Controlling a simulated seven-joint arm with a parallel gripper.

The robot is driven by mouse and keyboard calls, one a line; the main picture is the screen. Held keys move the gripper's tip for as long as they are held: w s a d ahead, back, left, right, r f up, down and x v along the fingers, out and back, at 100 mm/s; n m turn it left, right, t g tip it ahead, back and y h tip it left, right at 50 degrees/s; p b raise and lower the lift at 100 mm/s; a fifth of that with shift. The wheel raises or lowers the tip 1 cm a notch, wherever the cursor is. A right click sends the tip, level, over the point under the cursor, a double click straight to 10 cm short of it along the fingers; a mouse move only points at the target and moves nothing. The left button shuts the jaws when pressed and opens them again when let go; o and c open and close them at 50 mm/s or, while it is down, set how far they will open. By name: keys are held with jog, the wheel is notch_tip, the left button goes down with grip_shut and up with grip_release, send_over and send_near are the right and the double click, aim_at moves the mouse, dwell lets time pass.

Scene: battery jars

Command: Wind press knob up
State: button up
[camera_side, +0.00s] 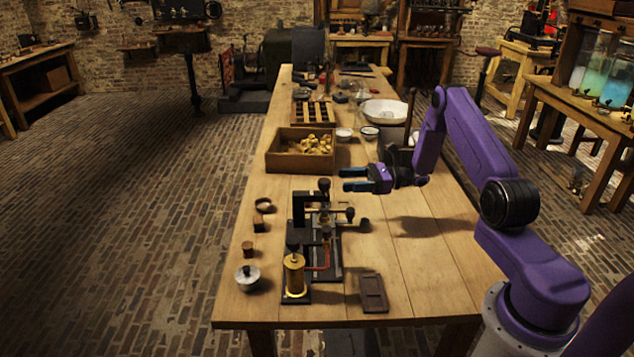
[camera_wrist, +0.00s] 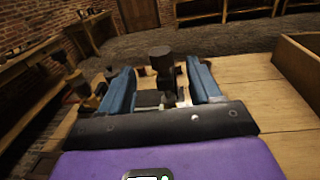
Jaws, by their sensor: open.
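The small press (camera_side: 298,208) is a dark metal frame near the front of the wooden table. In the wrist view the same dark knob (camera_wrist: 162,60) appears between and beyond my two blue fingers. My gripper (camera_side: 343,180) is open and empty, above the table, to the right of the press knob and apart from it, with its fingers pointing left. Its spread fingers also show in the wrist view (camera_wrist: 159,72). The lower part of the press is partly hidden in the wrist view.
A brass cylinder (camera_side: 294,274) stands in front of the press. A wooden box of yellowish pieces (camera_side: 285,163) and white bowls (camera_side: 384,112) lie behind. Small parts and a lidded pot (camera_side: 247,277) stand left; a dark tray (camera_side: 373,293) lies front right.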

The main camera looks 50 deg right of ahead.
aim_at(317, 193)
jog(key=x, duration=0.9)
jog(key=shift+w+a, duration=0.2)
